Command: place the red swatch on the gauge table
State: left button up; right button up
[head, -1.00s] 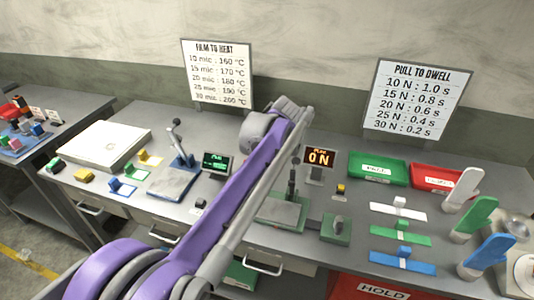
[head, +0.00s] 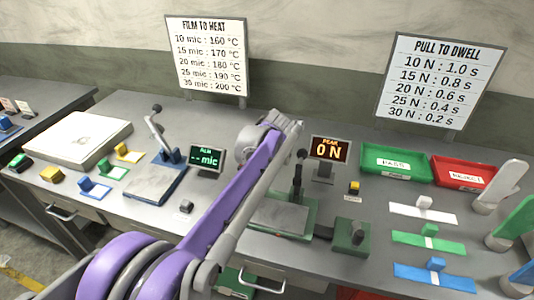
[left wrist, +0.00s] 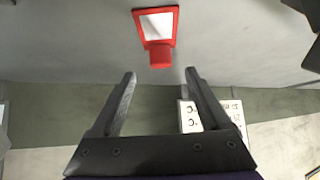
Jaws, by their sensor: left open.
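The red swatch (left wrist: 159,55) shows in the left wrist view as a red block at the edge of a red-bordered white patch (left wrist: 155,24). I do not see it in the head view. My left gripper (left wrist: 160,74) is open and empty, its fingertips pointing toward the block and apart from it. In the head view my left arm reaches across the bench and its fingers are hidden. What looks like the gauge table (head: 152,184) is a bare grey plate on a blue base, with a lever and a display (head: 207,159) reading "-- mic". My right gripper is not in view.
Blue (head: 95,190), green (head: 113,169) and yellow (head: 125,153) swatches lie left of the gauge, near a white flat box (head: 84,139). A green-based tester (head: 283,217), green tray (head: 394,162) and red tray (head: 463,173) stand to the right. Two signs stand behind.

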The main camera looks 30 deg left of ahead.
pick_arm(q)
jog(key=x, duration=0.7)
jog(key=shift+w+a+f, duration=0.1)
jog(key=shift+w+a, duration=0.05)
jog(key=shift+a, duration=0.05)
grip_shut()
